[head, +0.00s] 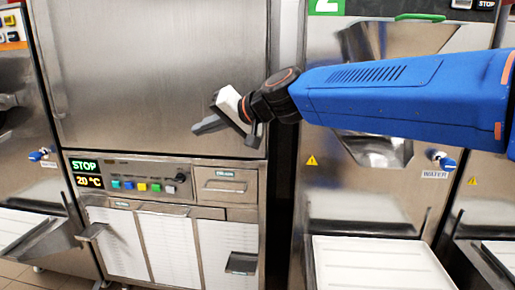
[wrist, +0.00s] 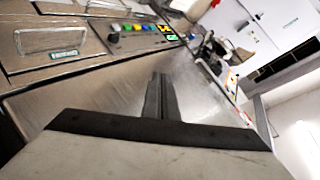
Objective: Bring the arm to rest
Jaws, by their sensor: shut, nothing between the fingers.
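My gripper (head: 205,126) is at the end of my blue arm, which reaches in from the right in the head view. It hangs in front of the steel door of the middle machine (head: 150,60). The gripper is shut and empty, with its dark fingers pointing to the left. In the wrist view the closed fingers (wrist: 160,95) lie side by side, with the steel front of the machine behind them. From these views I cannot tell the gap between the fingers and the door.
Below the gripper is a control panel (head: 130,182) with coloured buttons and a STOP display (head: 84,165). To the right is a machine with a chute (head: 378,150), a blue water tap (head: 446,163) and a white tray (head: 380,262). Another machine (head: 25,130) stands at the left.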

